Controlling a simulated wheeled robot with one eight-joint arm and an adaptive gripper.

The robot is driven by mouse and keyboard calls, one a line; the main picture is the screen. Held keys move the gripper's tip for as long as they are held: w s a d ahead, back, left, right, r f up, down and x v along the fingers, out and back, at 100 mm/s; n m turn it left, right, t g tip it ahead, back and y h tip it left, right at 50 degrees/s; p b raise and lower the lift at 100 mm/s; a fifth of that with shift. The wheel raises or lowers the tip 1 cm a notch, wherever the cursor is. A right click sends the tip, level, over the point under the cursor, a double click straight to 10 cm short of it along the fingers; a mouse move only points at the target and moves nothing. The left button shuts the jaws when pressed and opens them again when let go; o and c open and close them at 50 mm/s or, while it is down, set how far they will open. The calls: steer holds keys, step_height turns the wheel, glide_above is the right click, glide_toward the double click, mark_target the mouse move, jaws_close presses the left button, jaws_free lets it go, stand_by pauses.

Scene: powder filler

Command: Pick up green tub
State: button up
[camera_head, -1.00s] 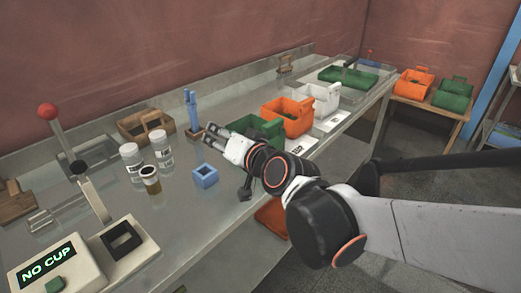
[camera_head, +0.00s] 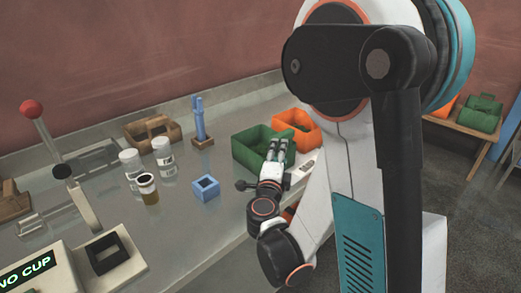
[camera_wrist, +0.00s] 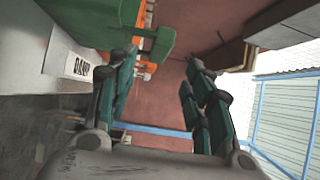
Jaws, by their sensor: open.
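The green tub (camera_head: 249,149) stands on the metal bench in the head view, an open box with a handle on its right side. My gripper (camera_head: 281,146) is open, its fingers pointing away from the camera at the tub's front right side. In the head view the fingers overlap the handle, and I cannot tell whether they touch it. In the wrist view the tub (camera_wrist: 100,18) fills the upper left, with its handle reaching right just beyond my open fingers (camera_wrist: 160,72). Nothing is held.
An orange tub (camera_head: 300,124) stands just behind the green tub. A label (camera_wrist: 75,66) lies on the bench edge. My arm hides the bench's right part.

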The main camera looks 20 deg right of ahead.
mark_target(283, 135)
steer(key=x, duration=1.1)
steer(key=shift+f+p, duration=0.15)
steer(key=shift+p, duration=0.15)
steer(key=shift+w+d, duration=0.3)
steer(key=shift+w, duration=0.05)
jaws_close()
